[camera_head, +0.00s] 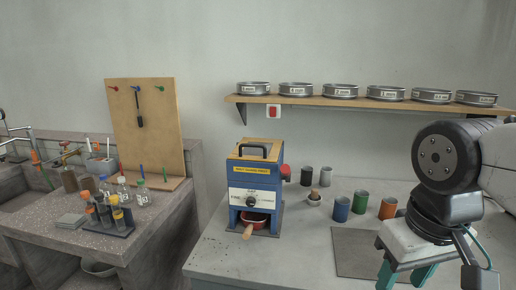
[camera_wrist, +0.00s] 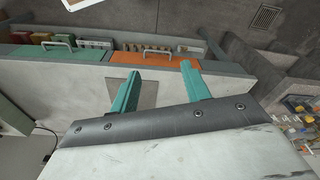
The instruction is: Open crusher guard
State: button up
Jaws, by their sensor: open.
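The crusher (camera_head: 257,205) is a blue box on the bench, left of centre in the head view. Its guard (camera_head: 262,143), a wood-coloured lid with a black handle (camera_head: 256,150), lies flat on top and looks closed. A red knob (camera_head: 285,172) sits on its right side, and a red tray with a wooden handle (camera_head: 249,229) shows at its lower front. My gripper (camera_head: 403,276) is at the lower right, well away from the crusher. Its teal fingers also show in the wrist view (camera_wrist: 160,70), spread apart and empty. I cannot make out the crusher in the wrist view.
Blue, green and orange cups (camera_head: 359,202) stand between the crusher and my arm, with a small mortar (camera_head: 314,198) behind. A grey mat (camera_head: 358,253) lies in front. A shelf (camera_head: 350,102) of sieves hangs above. Bottles and a vial rack (camera_head: 110,222) are on the left counter.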

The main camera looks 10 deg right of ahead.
aim_at(258, 142)
jog(key=z, duration=0.05)
jog(key=k, duration=0.5)
jog(key=u, duration=0.8)
jog(key=i, duration=1.25)
jog(key=z, duration=0.3)
